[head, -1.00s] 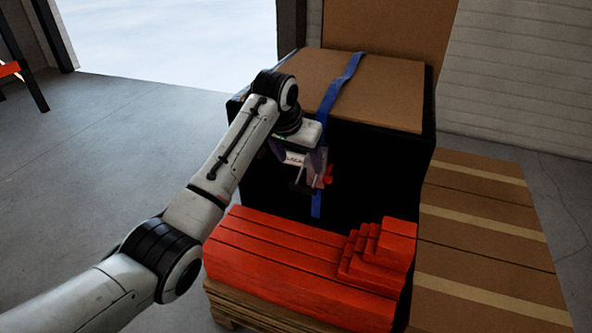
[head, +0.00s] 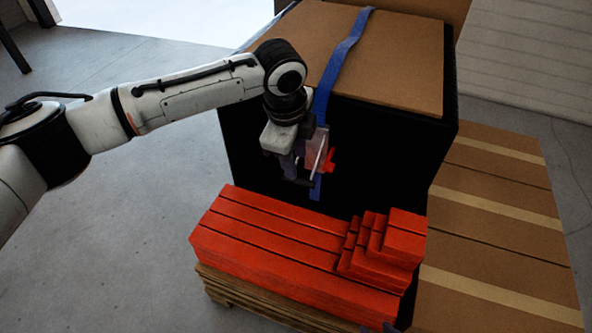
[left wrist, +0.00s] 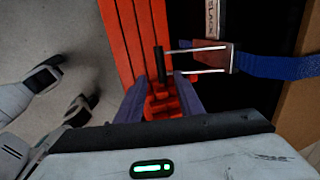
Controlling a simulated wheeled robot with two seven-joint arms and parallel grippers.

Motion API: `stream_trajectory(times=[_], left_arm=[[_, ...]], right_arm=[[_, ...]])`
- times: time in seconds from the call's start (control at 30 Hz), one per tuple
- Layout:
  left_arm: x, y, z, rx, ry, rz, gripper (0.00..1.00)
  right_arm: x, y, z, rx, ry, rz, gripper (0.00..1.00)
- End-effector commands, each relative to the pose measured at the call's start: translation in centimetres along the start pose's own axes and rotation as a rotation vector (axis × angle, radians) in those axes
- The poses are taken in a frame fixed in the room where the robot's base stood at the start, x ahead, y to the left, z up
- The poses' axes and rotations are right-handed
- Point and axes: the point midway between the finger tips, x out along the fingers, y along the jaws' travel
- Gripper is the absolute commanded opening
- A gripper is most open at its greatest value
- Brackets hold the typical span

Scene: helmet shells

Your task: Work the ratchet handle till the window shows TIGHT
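The ratchet (head: 315,152) sits on the blue strap (head: 340,58) at the front of the dark crate, with a red part (head: 331,161) at its side. In the left wrist view its handle has two metal rods (left wrist: 198,50) ending in a black grip (left wrist: 160,65). A pale label window (left wrist: 212,20) shows dark letters, too small to read surely. My left gripper (left wrist: 158,88) is open, its purple fingers apart on either side of the black grip, with gaps visible. Purple tips at the head view's bottom edge look like my right gripper (head: 380,329), mostly cut off.
The dark crate (head: 400,165) has a brown top (head: 400,60). Stacked red beams (head: 270,245) lie on a wooden pallet (head: 225,290) just below the ratchet. The floor (head: 110,230) at left is clear.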

Motion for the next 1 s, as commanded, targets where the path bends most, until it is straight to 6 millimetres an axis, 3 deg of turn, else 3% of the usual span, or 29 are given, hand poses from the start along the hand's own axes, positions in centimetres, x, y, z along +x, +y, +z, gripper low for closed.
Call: stream_trajectory(times=[0.2,0.4,0.8,1.0], left_arm=[[4.3,0.0,0.0,-0.003,0.000,0.002,0.34],[7.0,0.0,0.0,-0.003,-0.001,0.001,0.34],[7.8,-0.1,0.0,-0.003,0.000,-0.002,0.34],[7.8,-0.1,0.0,-0.003,0.000,-0.001,0.02]], right_arm=[[-0.1,0.0,0.0,0.000,-0.002,-0.001,0.34],[-0.1,0.0,0.0,0.000,-0.001,-0.001,0.34],[0.0,0.0,-0.2,0.000,0.004,0.000,0.34],[0.0,0.0,-0.3,-0.001,0.006,0.000,0.34]])
